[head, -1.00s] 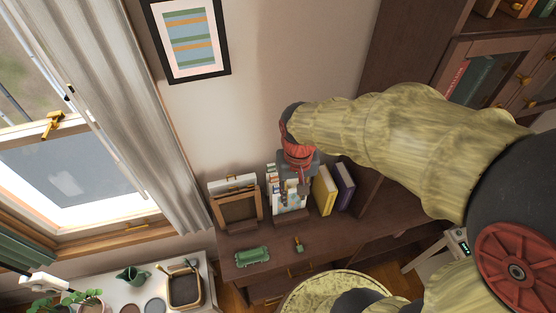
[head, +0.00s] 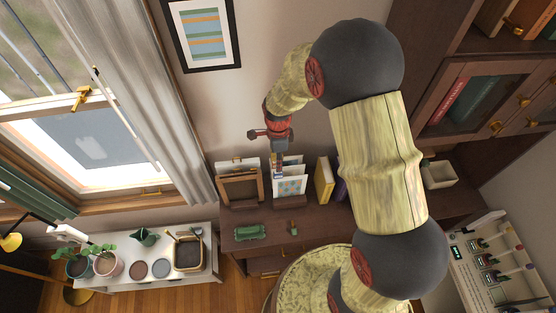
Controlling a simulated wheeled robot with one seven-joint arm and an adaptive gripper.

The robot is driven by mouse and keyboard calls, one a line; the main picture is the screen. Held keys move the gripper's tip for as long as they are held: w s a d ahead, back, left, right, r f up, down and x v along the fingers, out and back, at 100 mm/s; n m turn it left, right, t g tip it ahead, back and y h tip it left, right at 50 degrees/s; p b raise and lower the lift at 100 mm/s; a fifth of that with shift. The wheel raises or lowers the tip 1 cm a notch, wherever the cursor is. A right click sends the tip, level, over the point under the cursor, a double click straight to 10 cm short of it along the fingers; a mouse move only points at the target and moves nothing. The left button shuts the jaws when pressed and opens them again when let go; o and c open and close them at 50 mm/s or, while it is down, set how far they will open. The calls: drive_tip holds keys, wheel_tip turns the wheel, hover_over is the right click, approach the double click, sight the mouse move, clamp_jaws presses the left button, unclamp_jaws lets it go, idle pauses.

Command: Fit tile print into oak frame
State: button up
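A light wooden frame, which looks like the oak frame (head: 261,186), stands upright on the dark desk below the wall in the head view. Its inside looks plain brown. Just right of it, a print with a pattern of small coloured squares (head: 292,187), probably the tile print, stands in a holder with a paler sheet behind it. My gripper (head: 277,168) points down at the left part of these sheets and covers some of them. Its fingers are too small to tell whether they are open or shut, or touching a sheet.
Yellow and purple books (head: 324,181) stand right of the prints. A green tray-like object (head: 250,232) and a small item (head: 293,228) lie at the desk's front. A white window bench (head: 125,275) holds plants.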

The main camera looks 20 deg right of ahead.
sight(278, 173)
drive_tip(key=shift+f+b, duration=2.85)
drive_tip(key=shift+f, duration=1.65)
drive_tip(key=c, duration=0.4)
clamp_jaws()
